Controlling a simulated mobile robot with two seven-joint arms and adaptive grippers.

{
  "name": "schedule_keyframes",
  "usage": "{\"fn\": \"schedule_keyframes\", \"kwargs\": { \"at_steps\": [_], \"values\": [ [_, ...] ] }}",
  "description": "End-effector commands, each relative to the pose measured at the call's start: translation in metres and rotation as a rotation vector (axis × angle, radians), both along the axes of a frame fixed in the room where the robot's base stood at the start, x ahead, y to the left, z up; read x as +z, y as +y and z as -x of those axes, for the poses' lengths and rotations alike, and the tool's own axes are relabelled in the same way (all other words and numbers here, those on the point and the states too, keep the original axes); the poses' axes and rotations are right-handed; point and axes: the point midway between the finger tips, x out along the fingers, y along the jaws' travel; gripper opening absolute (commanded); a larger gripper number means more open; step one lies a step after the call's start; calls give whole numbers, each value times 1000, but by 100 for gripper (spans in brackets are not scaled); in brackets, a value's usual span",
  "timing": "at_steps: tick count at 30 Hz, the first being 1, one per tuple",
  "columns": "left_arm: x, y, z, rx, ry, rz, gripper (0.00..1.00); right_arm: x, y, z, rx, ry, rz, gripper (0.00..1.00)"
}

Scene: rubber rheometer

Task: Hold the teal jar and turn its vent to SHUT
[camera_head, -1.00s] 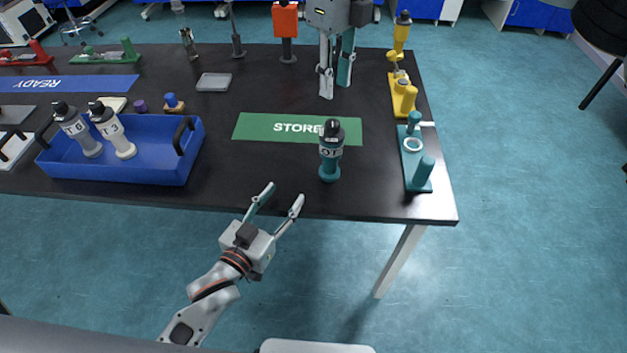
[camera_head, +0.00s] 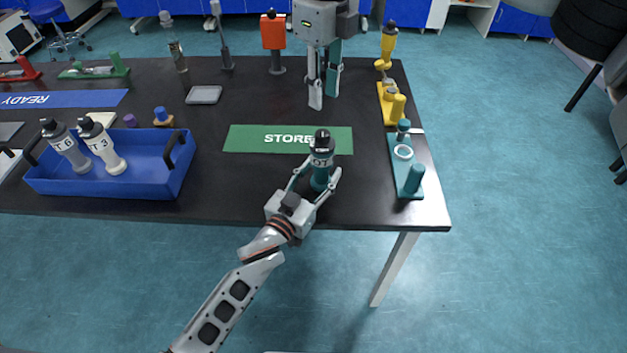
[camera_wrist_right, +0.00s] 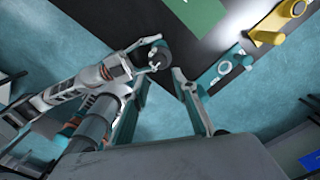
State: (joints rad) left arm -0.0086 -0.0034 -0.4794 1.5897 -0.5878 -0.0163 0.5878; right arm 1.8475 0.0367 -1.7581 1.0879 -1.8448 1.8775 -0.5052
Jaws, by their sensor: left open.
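The teal jar (camera_head: 320,177) stands upright near the table's front edge, just in front of the green STORE mat. It has a dark grey vent cap (camera_head: 322,142) and a pale label band. My left gripper (camera_head: 317,176) is open, with one finger on each side of the jar's lower body; I cannot tell whether they touch it. My right gripper (camera_head: 323,92) is open and empty above the table behind the STORE mat. In the right wrist view the dark cap (camera_wrist_right: 158,54) shows beyond the spread right fingers (camera_wrist_right: 160,95). The vent's setting is too small to read.
The green STORE mat (camera_head: 245,140) is empty. A teal stand (camera_head: 404,170) and a yellow stand (camera_head: 390,105) line the right edge. A grey tray (camera_head: 204,95) lies behind.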

Motion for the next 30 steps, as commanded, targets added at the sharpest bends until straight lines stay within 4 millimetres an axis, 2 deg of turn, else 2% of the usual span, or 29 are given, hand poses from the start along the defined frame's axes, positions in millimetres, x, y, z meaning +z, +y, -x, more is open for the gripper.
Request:
{"fn": "schedule_keyframes", "kwargs": {
  "at_steps": [11, 16, 17, 18, 19, 20, 22, 26, 30],
  "values": [
    [0, -3, -6, 0, 0, 1, 46, 0, 0, 0, 0, 0, 0, 28],
    [0, -3, -6, 0, 0, 1, 4, 0, 0, 0, 0, 0, 0, 28],
    [0, -3, -5, 0, 0, 1, 0, 0, 0, 0, 0, 0, 0, 28],
    [0, -3, -5, 0, 0, 1, 0, 0, 0, 0, 0, 0, 0, 28],
    [0, -3, -5, 0, 1, 0, 0, 0, 0, 0, 0, 0, 0, 30],
    [0, -3, -5, 0, 1, 0, 0, 0, 0, 0, 1, 0, 0, 38],
    [0, -3, -5, 0, 1, 0, 0, -3, 1, 1, 9, 5, -7, 40],
    [0, -3, -5, 0, 1, 0, 0, -24, 8, 5, 74, 25, -68, 40],
    [0, -3, -5, 0, 0, 1, 0, -65, 28, 20, 212, 55, -225, 40]
  ]
}}
